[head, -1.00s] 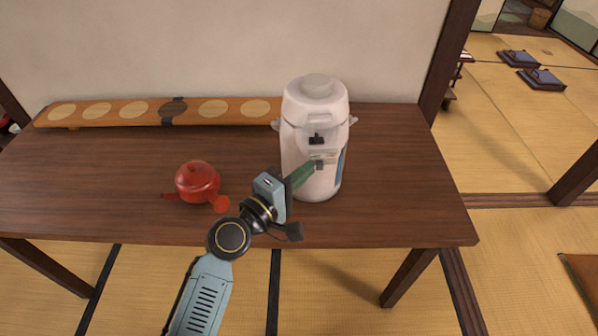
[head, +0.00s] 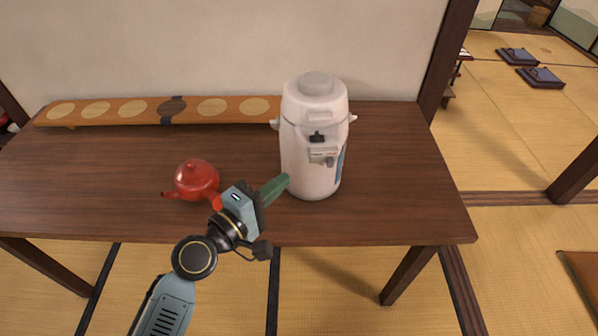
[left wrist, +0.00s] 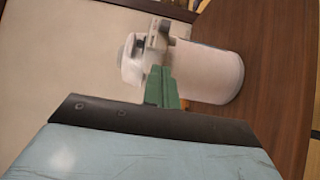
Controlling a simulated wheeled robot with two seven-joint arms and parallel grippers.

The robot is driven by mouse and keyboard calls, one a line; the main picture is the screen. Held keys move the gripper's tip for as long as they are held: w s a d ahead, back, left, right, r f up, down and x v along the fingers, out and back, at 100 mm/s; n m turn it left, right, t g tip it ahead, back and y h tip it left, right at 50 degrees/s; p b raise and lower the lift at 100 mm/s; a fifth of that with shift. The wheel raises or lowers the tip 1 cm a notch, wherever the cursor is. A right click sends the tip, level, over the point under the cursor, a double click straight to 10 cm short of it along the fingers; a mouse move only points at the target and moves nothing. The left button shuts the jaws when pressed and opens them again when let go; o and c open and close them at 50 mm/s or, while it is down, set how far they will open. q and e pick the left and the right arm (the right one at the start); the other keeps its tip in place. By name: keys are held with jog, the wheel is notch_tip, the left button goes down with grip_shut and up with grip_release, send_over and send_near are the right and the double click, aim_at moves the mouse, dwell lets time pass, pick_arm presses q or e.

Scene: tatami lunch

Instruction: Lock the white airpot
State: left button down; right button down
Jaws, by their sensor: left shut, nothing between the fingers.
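The white airpot (head: 310,165) stands upright near the right end of the wooden table. A dark piece (head: 317,138) and a grey piece (head: 322,156) show on its front; their exact setting is too small to tell. My left gripper (head: 285,181) has green fingers, shut and empty, in front of the airpot's lower left side. In the head view the fingertips overlap the airpot's edge; I cannot tell whether they touch. In the left wrist view the green fingers (left wrist: 161,88) point towards the airpot (left wrist: 208,72), which appears sideways. My right gripper is not in view.
The wooden table (head: 400,190) is clear to the right of the airpot. A red teapot (head: 197,180) stands left of my left gripper, close to the arm. A long board with round discs (head: 95,111) lies along the back edge by the wall.

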pick_arm(q)
jog(key=v, duration=0.5)
jog(key=shift+s+a, duration=0.15)
jog(key=s+a+f+m+g+y, duration=0.1)
jog(key=s+a+f+g+y, duration=0.15)
jog(key=f, duration=0.95)
jog(key=s+a+f+m+g+y, duration=0.1)
jog(key=s+a+f+m+y, duration=0.2)
jog(key=f, duration=0.8)
jog(key=s+a+f+g+y, duration=0.2)
jog(key=a+f+y, duration=0.15)
jog(key=f, duration=0.85)
jog(key=s+a+f+m+g+y, duration=0.1)
jog(key=s+a+f+m+g, duration=0.1)
jog(key=s+f, duration=0.3)
jog(key=s+a+f+m+g+y, duration=0.1)
jog(key=s+f, duration=0.5)
jog(key=s, duration=0.8)
jog(key=s+a+f+m+g, duration=0.4)
jog(key=s+a+f+m, duration=0.1)
jog(key=s, duration=0.4)
jog(key=shift+s+a+f+y, duration=0.2)
jog(key=shift+f+y, duration=0.2)
jog(key=shift+f, duration=0.15)
